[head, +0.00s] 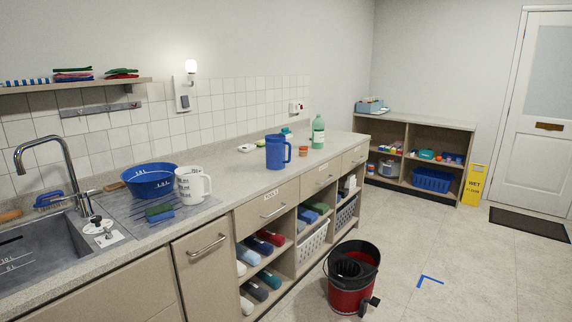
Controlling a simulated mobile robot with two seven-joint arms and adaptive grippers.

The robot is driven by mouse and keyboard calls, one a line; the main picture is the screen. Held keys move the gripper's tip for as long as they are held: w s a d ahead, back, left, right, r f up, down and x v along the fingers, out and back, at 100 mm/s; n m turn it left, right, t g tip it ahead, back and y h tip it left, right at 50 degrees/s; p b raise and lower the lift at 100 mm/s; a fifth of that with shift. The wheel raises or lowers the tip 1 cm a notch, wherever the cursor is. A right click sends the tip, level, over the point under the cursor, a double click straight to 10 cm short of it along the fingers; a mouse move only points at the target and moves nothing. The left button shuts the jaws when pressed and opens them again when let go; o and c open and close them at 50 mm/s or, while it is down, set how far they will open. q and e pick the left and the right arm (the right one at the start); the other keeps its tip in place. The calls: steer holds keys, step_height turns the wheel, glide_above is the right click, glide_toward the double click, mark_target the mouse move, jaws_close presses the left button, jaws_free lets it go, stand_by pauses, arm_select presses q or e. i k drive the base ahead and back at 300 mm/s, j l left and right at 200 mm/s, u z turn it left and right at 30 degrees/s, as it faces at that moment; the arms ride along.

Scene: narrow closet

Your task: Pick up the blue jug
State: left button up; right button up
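The blue jug (276,152) stands upright on the grey worktop, right of the middle of its length. Its handle points to the right in the head view. A white measuring jug (190,185) stands nearer, beside a blue basin (150,180). Neither of my grippers shows in the head view.
A sink (40,255) with a tall tap lies at the left of the worktop (245,182). A green bottle (318,132) and a small orange-brown container (303,150) stand beyond the jug. A red and black bucket (352,290) stands on the floor before the cabinets. Floor at right is mostly clear.

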mark_target(275, 144)
steer(key=i+l+u, duration=0.3)
steer(key=i+l, duration=0.3)
steer(key=i, duration=0.15)
steer(key=i+l+u, duration=0.3)
steer(key=i+l, duration=0.35)
steer(key=l, duration=0.15)
